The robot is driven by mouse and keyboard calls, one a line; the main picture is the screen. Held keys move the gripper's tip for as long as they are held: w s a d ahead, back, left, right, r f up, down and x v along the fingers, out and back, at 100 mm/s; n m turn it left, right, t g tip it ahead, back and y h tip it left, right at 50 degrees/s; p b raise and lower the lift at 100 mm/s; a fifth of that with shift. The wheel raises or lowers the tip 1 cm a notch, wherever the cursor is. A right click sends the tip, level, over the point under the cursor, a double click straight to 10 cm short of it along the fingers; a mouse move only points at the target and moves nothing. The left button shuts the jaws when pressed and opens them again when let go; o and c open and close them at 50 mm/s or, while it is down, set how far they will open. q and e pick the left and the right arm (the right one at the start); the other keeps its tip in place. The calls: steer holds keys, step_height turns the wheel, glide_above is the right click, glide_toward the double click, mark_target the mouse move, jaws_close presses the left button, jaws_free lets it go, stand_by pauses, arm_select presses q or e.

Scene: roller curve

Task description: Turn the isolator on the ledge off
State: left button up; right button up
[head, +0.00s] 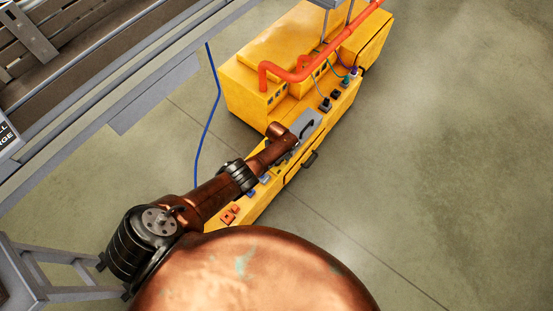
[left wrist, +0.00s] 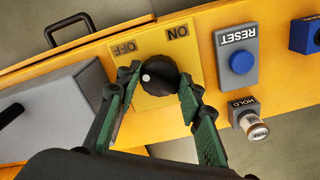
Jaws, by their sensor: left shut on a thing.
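The isolator is a black rotary knob (left wrist: 163,72) on a yellow plate (left wrist: 153,43) marked ON and OFF, both words upside down in the left wrist view. A white mark shows on the knob's left side, nearer the OFF side than the ON side. My left gripper (left wrist: 159,82) is shut on the knob, with one green-padded finger on each side. In the head view my copper-coloured left arm reaches over the yellow machine's ledge (head: 262,190) and hides the knob. My right gripper is not in view.
On the ledge, a blue RESET button (left wrist: 243,62) sits right of the isolator, with a HOLD button (left wrist: 253,128) below it. A grey box (left wrist: 55,110) lies to the left, and a black handle (left wrist: 70,30) above. An orange pipe (head: 310,70) crosses the machine. Open floor lies right.

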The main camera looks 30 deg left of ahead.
arm_select(q)
steer(key=o, duration=1.1)
steer(key=shift+a, duration=0.1)
steer(key=shift+o, duration=0.2)
steer(key=shift+d+r, duration=0.2)
steer(key=shift+r, duration=0.6)
step_height(320, 180, up, 10)
steer(key=shift+a+r, duration=0.2)
steer(key=shift+r, duration=0.1)
